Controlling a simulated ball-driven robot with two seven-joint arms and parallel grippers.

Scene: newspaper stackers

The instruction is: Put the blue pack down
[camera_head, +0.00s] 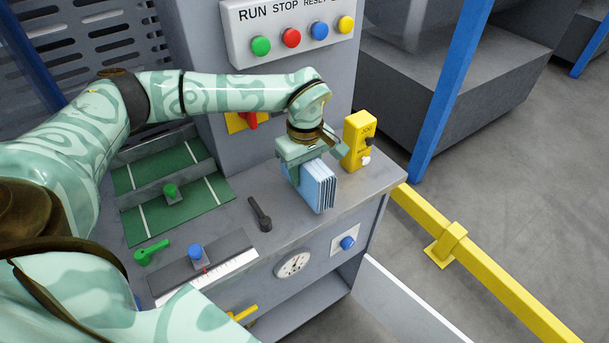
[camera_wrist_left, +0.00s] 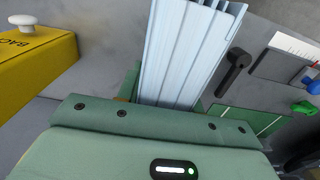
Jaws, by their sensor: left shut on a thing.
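The blue pack (camera_head: 318,187) is a light blue stack of thin folded sheets. It stands upright at the right part of the grey console top (camera_head: 240,212). My left gripper (camera_head: 308,158) is above it and shut on its upper part. In the left wrist view the pack (camera_wrist_left: 190,55) extends out from between the jaws of my left gripper (camera_wrist_left: 165,98). I cannot tell whether the pack's lower edge touches the console top. My right gripper is not in view.
A yellow box (camera_head: 358,140) with knobs stands just right of the pack. A black lever (camera_head: 260,214) lies left of it. Green panels (camera_head: 175,205), a green handle (camera_head: 152,252) and a blue knob (camera_head: 195,252) are further left. A button panel (camera_head: 290,35) is behind. A yellow rail (camera_head: 480,275) runs along the floor.

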